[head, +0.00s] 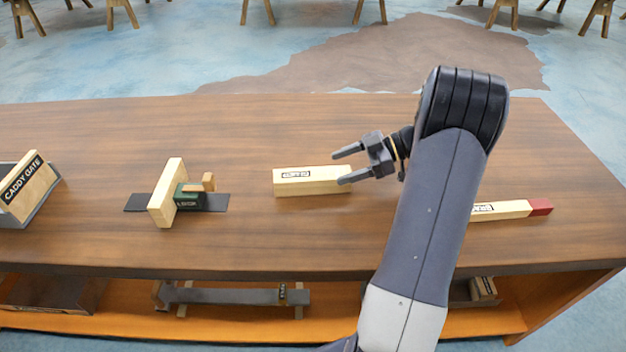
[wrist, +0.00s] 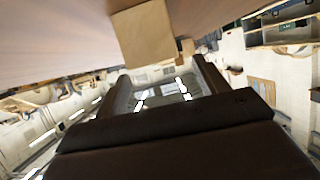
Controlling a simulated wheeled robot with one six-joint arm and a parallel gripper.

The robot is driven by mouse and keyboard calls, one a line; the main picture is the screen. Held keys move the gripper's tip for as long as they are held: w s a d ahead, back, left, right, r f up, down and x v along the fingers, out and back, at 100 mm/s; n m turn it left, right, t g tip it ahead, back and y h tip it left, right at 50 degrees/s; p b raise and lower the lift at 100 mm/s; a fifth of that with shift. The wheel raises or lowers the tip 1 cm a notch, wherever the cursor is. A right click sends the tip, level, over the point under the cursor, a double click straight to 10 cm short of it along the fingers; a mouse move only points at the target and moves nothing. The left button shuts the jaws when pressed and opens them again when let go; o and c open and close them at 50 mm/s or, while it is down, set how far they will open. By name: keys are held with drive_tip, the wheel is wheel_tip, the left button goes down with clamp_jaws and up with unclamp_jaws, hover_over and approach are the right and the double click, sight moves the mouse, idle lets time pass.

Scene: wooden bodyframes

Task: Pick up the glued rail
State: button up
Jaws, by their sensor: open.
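A pale wooden bar with a red end (head: 512,209) lies on the right of the bench, partly hidden behind my arm. A thicker pale wooden block with a small dark label (head: 312,182) lies mid-bench. The labels are too small to read, so I cannot tell for sure which is the glued rail. My gripper (head: 339,167) is open and empty, its fingers pointing left at the right end of the thicker block. In the wrist view a pale block end (wrist: 145,33) shows just beyond my gripper (wrist: 165,80), not between the fingers.
A dark holder with an upright wooden plate and green block (head: 188,196) stands left of centre. A caddy marked CADDY GATE (head: 28,188) is at the far left. The wooden bench (head: 240,125) is clear behind these. A lower shelf (head: 340,318) holds a grey rail fixture (head: 225,296).

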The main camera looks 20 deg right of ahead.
sight(322, 173)
drive_tip(key=x, duration=0.5)
drive_tip(key=shift+a+p, duration=0.15)
drive_tip(key=shift+p, duration=0.2)
drive_tip(key=c, duration=1.3)
